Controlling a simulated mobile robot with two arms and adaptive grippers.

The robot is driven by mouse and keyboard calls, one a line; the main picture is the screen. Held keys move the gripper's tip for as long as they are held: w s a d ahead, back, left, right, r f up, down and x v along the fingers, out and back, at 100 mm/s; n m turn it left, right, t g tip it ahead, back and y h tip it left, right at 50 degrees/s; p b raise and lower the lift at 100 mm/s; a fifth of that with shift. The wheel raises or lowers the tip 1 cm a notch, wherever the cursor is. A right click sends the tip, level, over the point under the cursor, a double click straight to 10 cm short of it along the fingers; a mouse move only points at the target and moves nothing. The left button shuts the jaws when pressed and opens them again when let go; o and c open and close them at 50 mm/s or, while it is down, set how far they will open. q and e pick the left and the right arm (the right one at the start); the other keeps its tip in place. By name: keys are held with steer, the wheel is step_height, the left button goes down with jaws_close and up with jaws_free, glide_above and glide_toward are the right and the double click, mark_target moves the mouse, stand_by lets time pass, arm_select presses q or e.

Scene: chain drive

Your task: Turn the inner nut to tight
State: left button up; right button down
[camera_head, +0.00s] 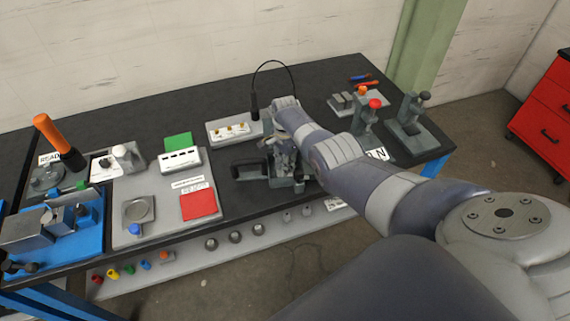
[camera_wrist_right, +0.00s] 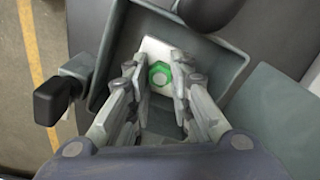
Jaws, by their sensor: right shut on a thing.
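In the right wrist view a green hex nut (camera_wrist_right: 160,75) with a pale round centre sits on a white plate (camera_wrist_right: 153,46). The plate lies inside a grey-green tray-like housing (camera_wrist_right: 221,58). My right gripper (camera_wrist_right: 159,84) points down at the nut, with one finger on each side, and is shut on it. In the head view my right gripper (camera_head: 283,160) is over a dark fixture at the table's front edge, and my arm and hand hide the nut there. My left gripper is not in view.
A black handle (camera_wrist_right: 52,101) sticks out left of the housing. In the head view, a grey unit with a red knob (camera_head: 375,104) and another press-like unit (camera_head: 410,115) stand to the right. A white panel (camera_head: 233,131) is behind. A red card (camera_head: 198,204) lies left.

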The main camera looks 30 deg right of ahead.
steer(key=shift+w+r, duration=0.1)
steer(key=shift+r, duration=0.05)
steer(key=c, duration=1.7)
jaws_free()
steer(key=shift+o, duration=1.3)
step_height(320, 180, up, 12)
